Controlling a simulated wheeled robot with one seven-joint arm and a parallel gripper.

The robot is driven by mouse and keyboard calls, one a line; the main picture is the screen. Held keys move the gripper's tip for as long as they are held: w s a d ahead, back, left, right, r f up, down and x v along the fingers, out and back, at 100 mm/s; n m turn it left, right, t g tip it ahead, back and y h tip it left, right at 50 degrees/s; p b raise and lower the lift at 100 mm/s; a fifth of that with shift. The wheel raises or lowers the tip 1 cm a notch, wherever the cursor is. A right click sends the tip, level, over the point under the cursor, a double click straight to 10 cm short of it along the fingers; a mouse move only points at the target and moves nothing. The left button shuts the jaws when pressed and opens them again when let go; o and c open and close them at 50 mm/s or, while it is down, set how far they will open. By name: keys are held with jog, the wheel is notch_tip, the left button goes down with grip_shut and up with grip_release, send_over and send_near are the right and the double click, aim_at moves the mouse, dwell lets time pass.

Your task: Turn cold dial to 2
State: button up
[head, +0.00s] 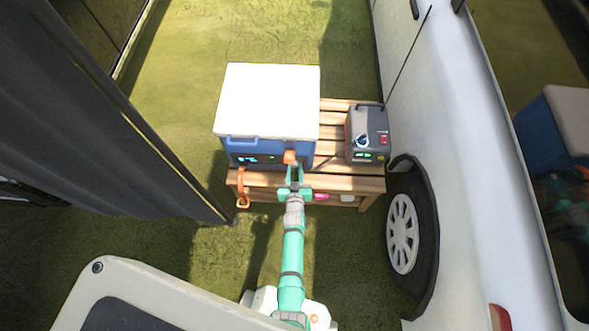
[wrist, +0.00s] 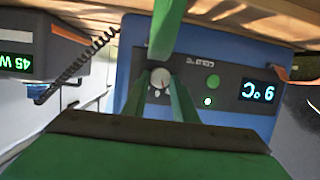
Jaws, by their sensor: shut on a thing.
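The blue cooler (head: 228,150) with a white lid (head: 270,95) stands on a slatted wooden bench. In the wrist view, its dark control panel (wrist: 222,88) appears upside down, with a small round pale dial (wrist: 160,77), the word COLD, green lights and a lit temperature display (wrist: 257,91). My gripper (wrist: 159,88) has its green fingers at the dial and is shut on it. The fingers hide part of the dial and its markings, so I cannot read its setting. In the head view, my gripper (head: 291,172) is at the cooler's front, right of its lit display.
A grey power box (head: 367,140) with a blue-ringed knob stands right of the cooler; a coiled black cable (wrist: 85,65) shows beside it. An orange strap (head: 242,187) hangs at the bench's (head: 335,183) left front. A white van (head: 440,110) stands close on the right.

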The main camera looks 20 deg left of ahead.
jog(key=shift+d+f+m+y, duration=0.1)
jog(key=shift+m+y, duration=0.4)
jog(key=shift+m, duration=0.3)
jog(key=shift+d+f+m+y, duration=0.1)
jog(key=shift+m+y, duration=0.4)
jog(key=shift+m, duration=0.3)
jog(key=m, duration=0.1)
jog(key=m+y, duration=0.1)
jog(key=m, duration=0.1)
jog(key=shift+d+f+y, duration=0.15)
jog(key=shift+d+y, duration=0.05)
jog(key=shift+y, duration=0.1)
jog(key=m, duration=0.2)
jog(key=m+y, duration=0.1)
jog(key=m, duration=0.2)
jog(key=shift+w+d+f+t+y, duration=0.1)
jog(key=shift+f+t+y, duration=0.1)
jog(key=shift+t+y, duration=0.15)
jog(key=shift+f+m+t, duration=0.1)
jog(key=shift+m+t, duration=0.35)
jog(key=shift+m, duration=1.05)
jog(key=shift+m+y, duration=0.25)
jog(key=shift+m, duration=0.05)
jog(key=o, duration=1)
jog(key=shift+o, duration=0.2)
jog(key=v, duration=1)
jog(key=shift+s, duration=0.45)
